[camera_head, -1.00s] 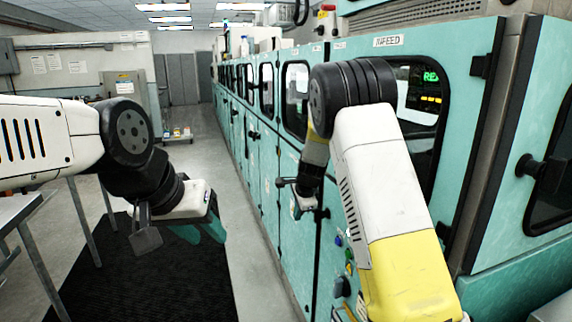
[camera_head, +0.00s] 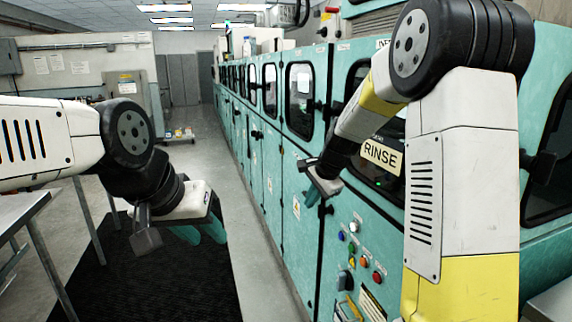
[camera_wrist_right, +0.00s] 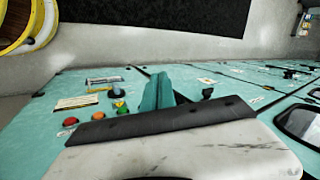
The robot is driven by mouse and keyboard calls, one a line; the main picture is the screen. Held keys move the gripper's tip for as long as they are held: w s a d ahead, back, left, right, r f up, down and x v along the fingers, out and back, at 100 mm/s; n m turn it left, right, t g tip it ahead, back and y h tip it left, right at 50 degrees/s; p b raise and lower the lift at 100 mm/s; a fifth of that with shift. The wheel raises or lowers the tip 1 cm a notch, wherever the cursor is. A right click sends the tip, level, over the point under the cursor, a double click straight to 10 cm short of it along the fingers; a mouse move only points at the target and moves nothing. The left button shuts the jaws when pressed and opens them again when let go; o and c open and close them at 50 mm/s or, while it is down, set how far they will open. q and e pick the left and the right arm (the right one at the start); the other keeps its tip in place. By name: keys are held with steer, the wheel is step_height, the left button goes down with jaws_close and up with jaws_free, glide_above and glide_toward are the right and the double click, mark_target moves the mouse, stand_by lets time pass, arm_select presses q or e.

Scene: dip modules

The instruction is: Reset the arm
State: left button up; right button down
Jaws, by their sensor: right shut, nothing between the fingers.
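My right arm (camera_head: 440,170) is raised and bent in front of the teal machine. My right gripper (camera_head: 312,195) hangs in front of the machine's doors, left of the RINSE sign (camera_head: 382,157) and above the button panel. In the right wrist view its teal fingers (camera_wrist_right: 157,92) are together with nothing between them. My left gripper (camera_head: 205,230) is at the left, over the black mat, with its fingers pointing down and right. Its teal fingers are partly hidden, so I cannot tell how far apart they are.
The teal machine (camera_head: 300,235) runs along the right, with coloured buttons (camera_head: 353,258) near my right arm. A metal table (camera_head: 18,208) stands at the left edge. A black mat (camera_head: 150,285) lies on the floor. The aisle (camera_head: 245,215) is clear.

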steer(key=s+d+r+n, duration=0.2)
steer(key=s+r+n, duration=0.15)
steer(key=s, duration=0.35)
steer(key=s+d+r+n, duration=0.2)
steer(key=s+r, duration=0.3)
steer(key=s, duration=0.2)
steer(key=s+d+n, duration=0.1)
steer(key=s+n, duration=0.2)
steer(key=s, duration=0.5)
steer(key=s+d+n+t, duration=0.1)
steer(key=s+d+n, duration=0.1)
steer(key=s, duration=0.5)
steer(key=shift+s+r+n+h, duration=0.4)
steer(key=shift+r+n, duration=0.05)
steer(key=shift+n, duration=0.1)
